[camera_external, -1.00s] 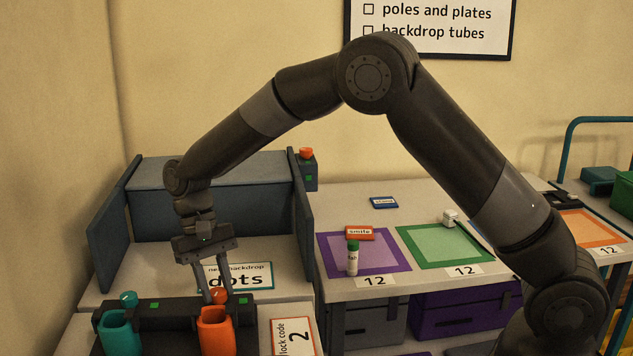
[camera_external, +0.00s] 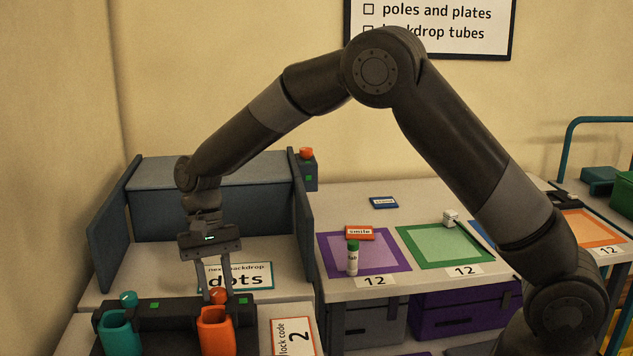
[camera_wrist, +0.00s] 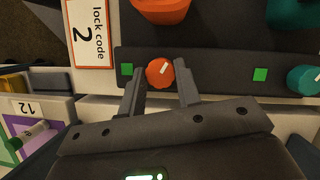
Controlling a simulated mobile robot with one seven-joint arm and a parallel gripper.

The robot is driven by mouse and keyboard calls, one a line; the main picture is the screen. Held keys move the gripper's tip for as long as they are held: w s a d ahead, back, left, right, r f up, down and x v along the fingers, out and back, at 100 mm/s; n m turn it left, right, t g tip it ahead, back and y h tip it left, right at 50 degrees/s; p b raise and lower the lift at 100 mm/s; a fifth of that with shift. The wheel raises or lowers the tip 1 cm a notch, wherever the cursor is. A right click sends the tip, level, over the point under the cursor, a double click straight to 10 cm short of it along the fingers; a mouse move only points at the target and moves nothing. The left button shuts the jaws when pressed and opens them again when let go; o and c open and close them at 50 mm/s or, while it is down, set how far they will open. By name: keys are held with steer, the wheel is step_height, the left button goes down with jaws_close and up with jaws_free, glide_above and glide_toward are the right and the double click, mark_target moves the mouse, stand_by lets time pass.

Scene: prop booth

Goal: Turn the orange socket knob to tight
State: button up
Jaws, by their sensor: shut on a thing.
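The orange socket knob (camera_external: 218,296) sits on the dark socket bar (camera_external: 172,305), just behind an orange holder (camera_external: 216,332). In the wrist view the knob (camera_wrist: 159,73) is round, and its white pointer line slants to the upper right. My gripper (camera_external: 218,288) reaches down from above with its fingers on either side of the knob. In the wrist view my gripper (camera_wrist: 160,80) is shut on it. The fingers partly cover the knob in the external view. I cannot read any tight mark.
A teal knob (camera_external: 128,298) and teal holder (camera_external: 120,334) stand left of the orange ones. Green squares (camera_wrist: 260,74) mark the bar. A lock code 2 card (camera_external: 293,337) lies to the right.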

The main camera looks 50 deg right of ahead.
steer(key=o, duration=1)
steer(key=shift+c, duration=0.2)
steer(key=v, duration=1.1)
